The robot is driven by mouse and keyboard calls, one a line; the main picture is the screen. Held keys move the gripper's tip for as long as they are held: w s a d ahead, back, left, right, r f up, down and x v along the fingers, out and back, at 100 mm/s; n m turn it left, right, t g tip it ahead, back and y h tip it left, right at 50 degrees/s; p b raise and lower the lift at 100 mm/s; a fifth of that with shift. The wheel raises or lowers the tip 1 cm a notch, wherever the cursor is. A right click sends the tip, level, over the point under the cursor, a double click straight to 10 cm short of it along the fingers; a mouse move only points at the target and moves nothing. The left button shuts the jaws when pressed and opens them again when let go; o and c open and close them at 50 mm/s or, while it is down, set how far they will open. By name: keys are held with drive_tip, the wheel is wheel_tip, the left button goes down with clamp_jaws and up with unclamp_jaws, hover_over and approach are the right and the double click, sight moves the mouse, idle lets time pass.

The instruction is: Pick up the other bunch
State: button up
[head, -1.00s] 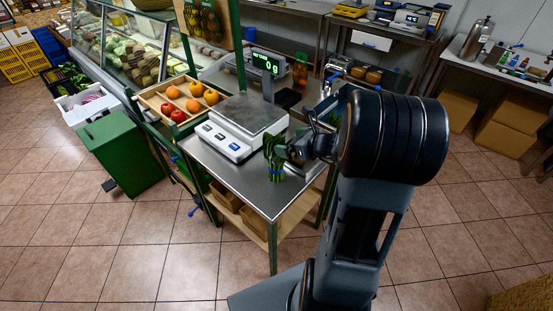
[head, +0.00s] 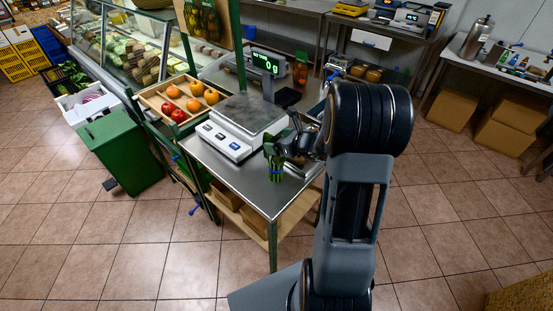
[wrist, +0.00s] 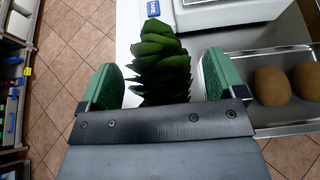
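A green leafy bunch (head: 276,168) with a blue band stands on the steel table (head: 262,199), in front of the scale (head: 238,124). In the wrist view the bunch (wrist: 160,62) shows as dark leaves between the two green finger pads. My gripper (head: 285,150) is at the bunch's upper part. The banded stems are hidden in the wrist view. No second bunch can be made out clearly.
The scale display (head: 266,64) reads 0 g. A metal tray (wrist: 262,117) with brown round fruit lies right of my gripper in the wrist view. A wooden crate (head: 160,104) of oranges and tomatoes stands left of the scale. A green bin (head: 122,152) stands on the floor.

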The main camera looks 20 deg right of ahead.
drive_tip(key=c, duration=1.2)
drive_tip(key=shift+r, duration=0.15)
